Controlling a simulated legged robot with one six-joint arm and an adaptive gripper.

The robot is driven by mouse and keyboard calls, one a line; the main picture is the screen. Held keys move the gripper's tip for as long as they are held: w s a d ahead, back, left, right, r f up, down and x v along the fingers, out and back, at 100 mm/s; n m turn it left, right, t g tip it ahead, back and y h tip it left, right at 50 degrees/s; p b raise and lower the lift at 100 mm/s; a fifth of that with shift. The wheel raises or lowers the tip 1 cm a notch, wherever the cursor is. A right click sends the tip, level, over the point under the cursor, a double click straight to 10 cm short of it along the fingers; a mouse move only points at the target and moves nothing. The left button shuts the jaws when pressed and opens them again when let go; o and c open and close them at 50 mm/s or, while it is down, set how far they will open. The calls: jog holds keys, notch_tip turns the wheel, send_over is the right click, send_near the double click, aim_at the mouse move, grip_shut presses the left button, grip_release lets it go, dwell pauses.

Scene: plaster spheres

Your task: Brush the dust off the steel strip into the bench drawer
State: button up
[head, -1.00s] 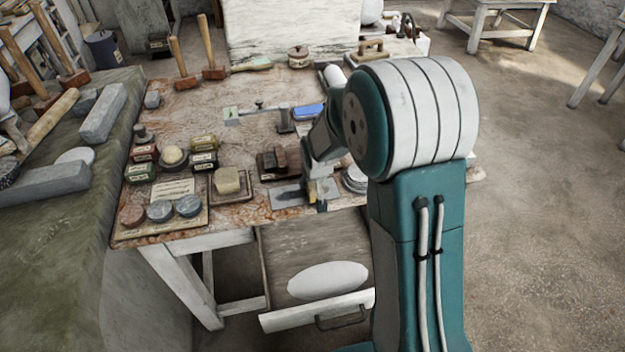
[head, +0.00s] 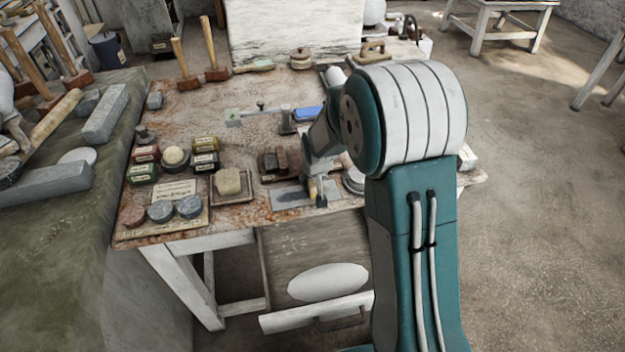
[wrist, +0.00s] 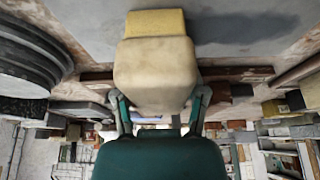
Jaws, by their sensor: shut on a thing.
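My gripper (head: 317,183) is shut on a brush at the front edge of the bench. In the wrist view the brush (wrist: 155,70) has a pale, blocky body between the two fingers and yellow bristles (wrist: 155,22) pointing away from me. The grey steel strip (head: 284,202) lies flat near the bench's front edge, with a darker dust patch (head: 293,194) on it. The bristles are over or at the strip's right end; I cannot tell whether they touch. The bench drawer (head: 290,245) is pulled open below, with a white oval (head: 327,282) inside.
Dark blocks (head: 280,162) stand just behind the strip. A sponge-like block on a tray (head: 228,183) and several tins stand to the left. A round metal stack (head: 354,180) is close on the gripper's right. The space above the drawer is open.

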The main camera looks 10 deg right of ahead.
aim_at(316, 189)
jog(key=shift+s, duration=2.05)
jog(key=shift+r, duration=0.1)
dwell(0.9)
jog(key=shift+w+r, duration=0.35)
jog(key=shift+w, duration=0.2)
jog(key=shift+w+r, duration=0.35)
jog(key=shift+w, duration=0.2)
jog(key=shift+d, duration=0.15)
